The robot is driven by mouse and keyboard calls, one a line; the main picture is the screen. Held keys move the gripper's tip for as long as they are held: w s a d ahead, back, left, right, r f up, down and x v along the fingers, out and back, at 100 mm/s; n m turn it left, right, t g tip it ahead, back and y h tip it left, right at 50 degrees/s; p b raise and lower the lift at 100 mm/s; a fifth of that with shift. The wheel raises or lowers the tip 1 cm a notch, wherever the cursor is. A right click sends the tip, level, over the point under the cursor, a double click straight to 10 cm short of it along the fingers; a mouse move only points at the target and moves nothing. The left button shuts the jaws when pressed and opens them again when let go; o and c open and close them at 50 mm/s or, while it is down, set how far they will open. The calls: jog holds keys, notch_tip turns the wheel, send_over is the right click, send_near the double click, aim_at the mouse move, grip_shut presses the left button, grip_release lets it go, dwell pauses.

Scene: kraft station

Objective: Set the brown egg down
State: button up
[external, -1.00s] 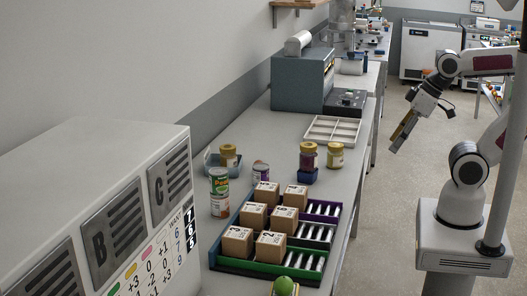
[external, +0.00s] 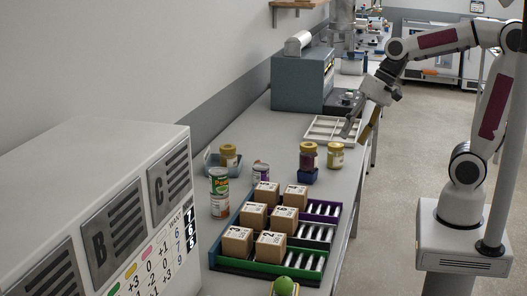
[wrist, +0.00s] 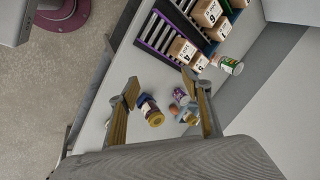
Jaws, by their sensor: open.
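My gripper (external: 355,134) is open and tilted downward over the bench, beside the white divided tray (external: 318,136). In the wrist view my gripper (wrist: 160,84) has its two yellowish fingers spread wide, with nothing held between them. A jar with a gold lid (wrist: 150,108) and a small purple can (wrist: 181,96) appear beyond the fingers, on the bench.
On the bench (external: 262,130) stand a gold-lidded jar on a blue stand (external: 308,158), a yellowish jar (external: 335,156), and a green can (external: 219,184). Several cartons (external: 237,240) sit on coloured roller lanes. A grey-blue machine (external: 298,82) stands behind. A green round thing (external: 284,286) is at the front.

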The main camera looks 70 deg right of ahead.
jog(key=w+d+f+m+t+y, duration=0.1)
jog(key=w+d+f+m, duration=0.4)
jog(key=w, duration=0.4)
jog(key=w+d+f+m+t, duration=0.1)
jog(key=w+d+f+m, duration=0.4)
jog(key=w+d+m, duration=0.2)
jog(key=w+d+f+m+t+y, duration=0.1)
jog(key=w+d+f+m, duration=0.4)
jog(key=w+m, duration=0.4)
jog(key=shift+w+d+f+m+y, duration=0.2)
jog(key=shift+w+d, duration=0.25)
jog(key=shift+w, duration=0.25)
jog(key=shift+w+d+f+m+y, duration=0.1)
jog(key=shift+w+d+m, duration=0.1)
jog(key=shift+w+d, duration=0.35)
jog(key=shift+w+a, duration=0.1)
jog(key=shift+a, duration=0.1)
jog(key=shift+x, duration=1.25)
jog(key=shift+w+a+f, duration=0.1)
jog(key=shift+f, duration=0.05)
jog(key=shift+x, duration=2.45)
jog(key=shift+w, duration=0.1)
